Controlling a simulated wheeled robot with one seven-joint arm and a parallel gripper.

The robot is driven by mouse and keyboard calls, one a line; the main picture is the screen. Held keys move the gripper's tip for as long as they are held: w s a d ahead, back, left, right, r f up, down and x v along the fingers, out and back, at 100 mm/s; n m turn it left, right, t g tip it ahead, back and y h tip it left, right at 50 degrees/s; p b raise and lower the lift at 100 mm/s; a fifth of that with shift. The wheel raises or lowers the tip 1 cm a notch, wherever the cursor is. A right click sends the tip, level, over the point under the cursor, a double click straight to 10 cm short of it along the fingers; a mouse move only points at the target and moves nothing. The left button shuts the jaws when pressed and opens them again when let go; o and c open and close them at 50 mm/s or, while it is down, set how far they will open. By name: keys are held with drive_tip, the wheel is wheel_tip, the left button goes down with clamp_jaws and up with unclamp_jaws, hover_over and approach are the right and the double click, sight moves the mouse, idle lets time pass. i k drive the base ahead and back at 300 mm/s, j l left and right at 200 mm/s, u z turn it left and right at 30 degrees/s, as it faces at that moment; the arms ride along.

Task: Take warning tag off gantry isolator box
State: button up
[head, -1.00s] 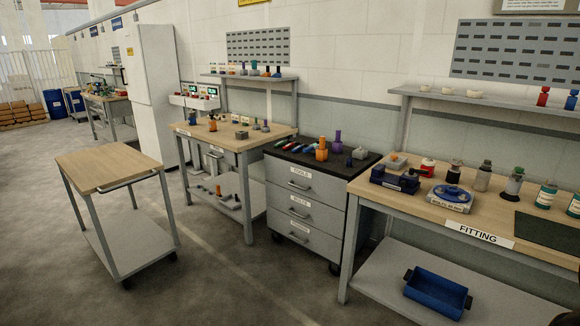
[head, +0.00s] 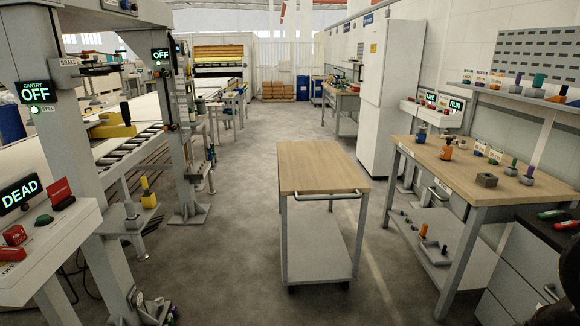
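At the left edge of the head view stands a pale sloped console (head: 60,240) with a lit DEAD display (head: 18,193). Next to the display is a small red card (head: 59,190), its lettering too small to read. It may be the warning tag, but I cannot tell. A green knob (head: 44,220), a red block (head: 14,235) and another red piece lie on the console. Which part is the gantry isolator box is not clear. The gantry post beside it carries a GANTRY OFF display (head: 36,92). My gripper is not in view; a dark shape at the lower right edge may be part of my arm.
A wood-topped trolley (head: 318,167) stands in the middle of the floor. A workbench (head: 480,190) with small parts is on the right, and a grey drawer cabinet (head: 525,265) is nearer. Grey floor is open between the gantry and the trolley, and beyond it.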

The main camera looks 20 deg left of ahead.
sight(59, 193)
drive_tip(key=i+j+u, duration=0.15)
drive_tip(key=i+u, duration=1.05)
drive_tip(key=i+l+u, duration=0.25)
drive_tip(key=i+u, duration=0.15)
drive_tip(key=i+j+u, duration=0.15)
drive_tip(key=i+u, duration=0.75)
drive_tip(key=i+j, duration=0.15)
drive_tip(key=i, duration=0.15)
drive_tip(key=i+j, duration=0.15)
drive_tip(key=i+u, duration=0.05)
drive_tip(key=i, duration=0.05)
